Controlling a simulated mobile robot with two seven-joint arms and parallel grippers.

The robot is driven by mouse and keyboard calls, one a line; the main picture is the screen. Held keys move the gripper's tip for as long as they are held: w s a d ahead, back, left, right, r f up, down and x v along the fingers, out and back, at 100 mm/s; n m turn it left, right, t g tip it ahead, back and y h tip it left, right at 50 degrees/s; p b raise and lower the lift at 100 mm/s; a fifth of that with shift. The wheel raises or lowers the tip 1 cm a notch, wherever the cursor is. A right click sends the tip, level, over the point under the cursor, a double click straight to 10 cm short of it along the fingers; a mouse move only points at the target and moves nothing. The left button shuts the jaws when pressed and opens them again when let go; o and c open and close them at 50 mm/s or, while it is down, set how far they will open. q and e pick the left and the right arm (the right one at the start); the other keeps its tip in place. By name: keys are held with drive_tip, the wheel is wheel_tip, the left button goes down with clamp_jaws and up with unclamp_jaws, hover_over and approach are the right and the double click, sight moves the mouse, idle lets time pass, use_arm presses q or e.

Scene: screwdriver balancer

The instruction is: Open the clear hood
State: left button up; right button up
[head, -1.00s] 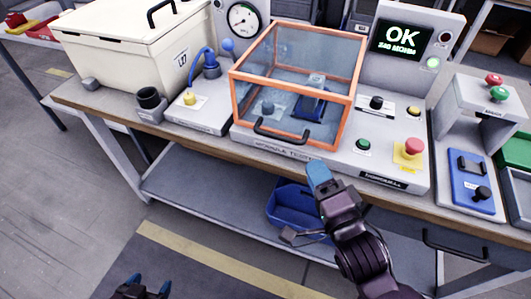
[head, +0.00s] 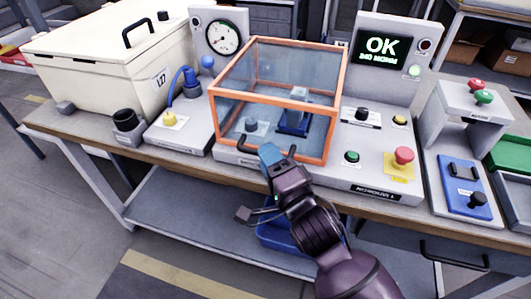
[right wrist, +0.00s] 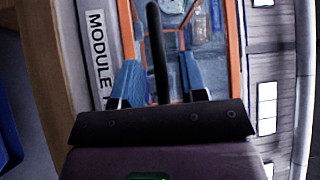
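The clear hood (head: 232,106) with orange edges is down over a station on the bench, with a blue device (head: 294,119) inside. Its black bar handle (right wrist: 156,45) is on the front face and also shows in the head view (head: 242,142), partly hidden by my gripper. My right gripper (head: 269,156) is at this handle. In the right wrist view my right gripper (right wrist: 160,88) is open, with one blue fingertip on each side of the handle and gaps visible on both sides. My left gripper is out of view.
A cream lidded box (head: 95,62) stands at the left and a dial gauge (head: 222,37) behind. Right of the hood are a red button (head: 403,156), a green button (head: 352,157) and a screen reading OK (head: 382,46). A blue bin (head: 275,237) sits below.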

drive_tip(key=shift+x, duration=0.85)
clamp_jaws()
